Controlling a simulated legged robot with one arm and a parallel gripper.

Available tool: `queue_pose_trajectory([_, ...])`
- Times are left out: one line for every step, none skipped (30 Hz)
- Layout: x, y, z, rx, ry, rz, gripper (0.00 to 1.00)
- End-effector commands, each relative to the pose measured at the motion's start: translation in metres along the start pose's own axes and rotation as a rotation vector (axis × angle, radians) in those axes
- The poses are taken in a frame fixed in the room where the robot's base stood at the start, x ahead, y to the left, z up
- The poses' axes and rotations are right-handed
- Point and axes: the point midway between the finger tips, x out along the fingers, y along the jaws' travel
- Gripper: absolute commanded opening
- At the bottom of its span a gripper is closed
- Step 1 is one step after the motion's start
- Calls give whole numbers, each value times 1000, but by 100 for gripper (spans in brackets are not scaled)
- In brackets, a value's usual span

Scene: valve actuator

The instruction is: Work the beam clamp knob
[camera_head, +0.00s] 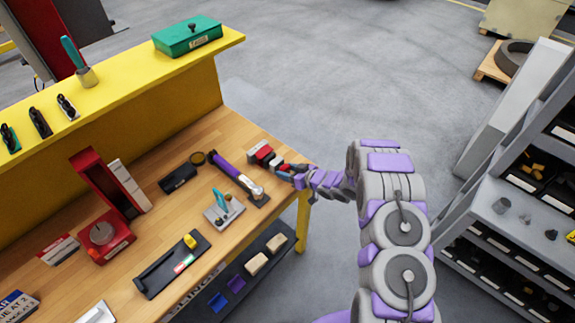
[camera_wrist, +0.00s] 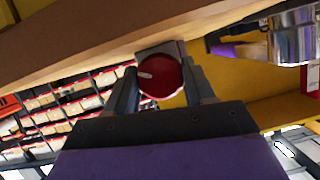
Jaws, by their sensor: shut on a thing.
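A round red knob (camera_wrist: 160,76) with a white mark on its face sits on a grey block at the centre of the wrist view. My gripper (camera_wrist: 163,88) has one dark finger on each side of the knob and is shut on it. In the head view, my gripper (camera_head: 284,173) reaches from the right to the bench's right edge. It meets a small red, white and grey clamp unit (camera_head: 263,153) there. The knob's contact with the fingers is too small to make out in the head view.
The wooden bench (camera_head: 233,127) holds a purple-handled tool (camera_head: 228,167) and a small teal-handled fixture (camera_head: 223,209) close left of my gripper. A yellow bench leg (camera_head: 303,221) stands below. Grey shelving (camera_head: 520,200) is at the right, with open floor behind.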

Motion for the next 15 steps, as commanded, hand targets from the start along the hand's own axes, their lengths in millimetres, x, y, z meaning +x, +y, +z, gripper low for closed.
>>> queue_pose_trajectory([-2,0,-1,24,-3,-11,23])
queue_pose_trajectory([-2,0,-2,37,-2,-17,23])
queue_pose_trajectory([-1,1,-2,55,-1,-24,23])
queue_pose_trajectory([-1,1,-2,68,0,-28,23])
queue_pose_trajectory([-1,2,-2,81,0,-33,23])
queue_pose_trajectory([-1,2,-1,95,0,-40,23])
queue_pose_trajectory([-1,1,-1,107,-1,-44,23])
queue_pose_trajectory([-1,1,0,116,-1,-48,23])
queue_pose_trajectory([0,1,0,128,-2,-53,23])
queue_pose_trajectory([0,1,1,134,-2,-56,23])
queue_pose_trajectory([0,1,1,141,-2,-58,23])
queue_pose_trajectory([0,1,1,147,-2,-60,23])
queue_pose_trajectory([0,1,1,151,-2,-62,23])
queue_pose_trajectory([0,1,1,154,-2,-63,23])
queue_pose_trajectory([0,1,1,157,-2,-65,23])
